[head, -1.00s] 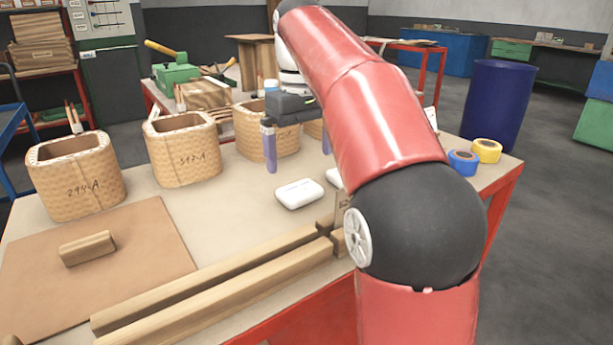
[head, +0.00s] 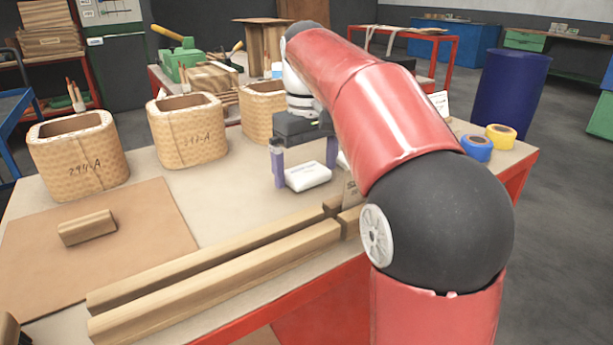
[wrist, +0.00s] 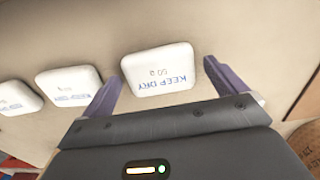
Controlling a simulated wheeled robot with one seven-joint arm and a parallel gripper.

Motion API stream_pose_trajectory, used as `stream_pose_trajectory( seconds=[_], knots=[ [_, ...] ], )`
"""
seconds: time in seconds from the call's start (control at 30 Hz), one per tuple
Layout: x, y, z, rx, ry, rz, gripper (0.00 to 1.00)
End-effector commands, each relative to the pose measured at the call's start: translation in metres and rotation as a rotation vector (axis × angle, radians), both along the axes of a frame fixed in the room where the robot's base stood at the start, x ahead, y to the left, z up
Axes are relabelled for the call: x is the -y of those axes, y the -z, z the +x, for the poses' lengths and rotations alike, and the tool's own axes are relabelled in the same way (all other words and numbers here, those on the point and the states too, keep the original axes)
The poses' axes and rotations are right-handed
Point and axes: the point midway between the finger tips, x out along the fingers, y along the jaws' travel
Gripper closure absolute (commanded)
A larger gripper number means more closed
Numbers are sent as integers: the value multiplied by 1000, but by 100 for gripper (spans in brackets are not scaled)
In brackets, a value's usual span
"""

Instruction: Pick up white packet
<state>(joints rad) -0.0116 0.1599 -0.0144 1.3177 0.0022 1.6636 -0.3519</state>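A white packet (head: 307,176) lies on the tabletop, between and just beyond the fingers of my gripper (head: 304,178) in the head view. In the wrist view, this packet (wrist: 159,69) reads "KEEP DRY" and sits between the two purple fingers of my gripper (wrist: 161,82), with a gap on either side. My gripper is open and empty. Two more white packets lie to the left in the wrist view, a middle one (wrist: 69,86) and a far-left one (wrist: 17,98). In the head view, part of another packet (head: 342,160) shows behind my arm.
Wooden bars (head: 215,275) lie along the table's near edge. A brown board (head: 135,225) with a wood block (head: 87,228) lies at left. Blue tape (head: 476,148) and yellow tape (head: 501,137) lie at right.

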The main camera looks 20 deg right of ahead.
Motion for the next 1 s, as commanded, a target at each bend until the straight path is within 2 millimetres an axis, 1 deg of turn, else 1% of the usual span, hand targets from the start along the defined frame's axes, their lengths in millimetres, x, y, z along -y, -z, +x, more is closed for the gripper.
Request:
stream_pose_trajectory(
  seconds=[0.03, 0.3, 0.53, 0.67, 0.77, 1.0],
  knots=[
    [0, 0, 0, 0, 0, 0, 10],
    [0, 0, 0, 0, 0, 0, 46],
    [0, -1, 0, 0, 0, 0, 46],
    [0, -9, 0, 1, 0, 0, 46],
    [0, -21, 0, 2, 0, 0, 46],
    [0, -73, 1, 3, 0, 0, 46]
  ],
)
